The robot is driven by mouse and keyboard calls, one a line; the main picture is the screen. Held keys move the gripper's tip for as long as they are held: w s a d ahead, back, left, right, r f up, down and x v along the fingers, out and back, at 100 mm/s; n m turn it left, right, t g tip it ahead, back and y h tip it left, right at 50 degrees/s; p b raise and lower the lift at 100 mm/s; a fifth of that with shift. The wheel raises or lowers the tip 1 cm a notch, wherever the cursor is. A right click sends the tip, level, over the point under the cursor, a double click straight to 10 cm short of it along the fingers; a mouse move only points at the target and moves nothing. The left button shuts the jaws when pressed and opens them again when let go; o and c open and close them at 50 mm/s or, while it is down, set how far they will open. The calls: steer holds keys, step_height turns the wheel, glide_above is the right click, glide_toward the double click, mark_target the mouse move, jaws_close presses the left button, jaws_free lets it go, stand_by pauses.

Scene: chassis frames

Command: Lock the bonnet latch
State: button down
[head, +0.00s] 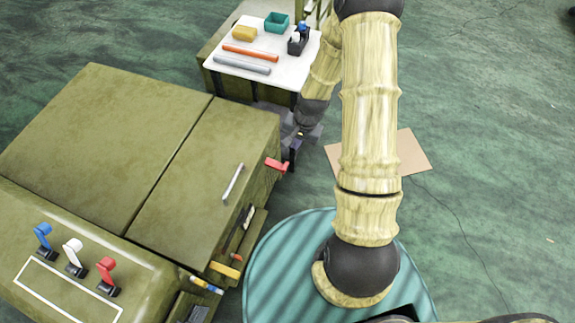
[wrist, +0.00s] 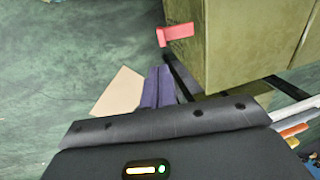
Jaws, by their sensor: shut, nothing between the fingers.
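The red latch handle (head: 276,164) sticks out from the upper right corner of the olive green vehicle body, beside the bonnet (head: 205,170). It also shows near the top of the wrist view (wrist: 178,33), on the green side panel. My gripper (head: 293,162) is just right of the red handle in the head view, pointing downward. In the wrist view its fingers (wrist: 158,70) are together and empty, below the handle with a visible gap. Whether a finger touches the handle cannot be told from the head view. The latch's catch is hidden.
A white-topped table (head: 238,70) behind holds a teal bin (head: 277,22), a yellow block (head: 244,33) and two rods. Blue, white and red levers (head: 107,272) stand on the front left panel. A silver bar (head: 233,184) lies on the bonnet. Cardboard (head: 413,155) lies on the floor.

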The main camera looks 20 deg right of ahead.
steer(key=shift+a, duration=0.15)
steer(key=shift+f, duration=0.2)
glide_toward(286, 166)
steer(key=f, duration=0.4)
steer(key=a+f, duration=0.1)
steer(key=f, duration=0.1)
steer(key=shift+w+f, duration=0.3)
steer(key=shift+f, duration=0.1)
steer(key=shift+f, duration=0.2)
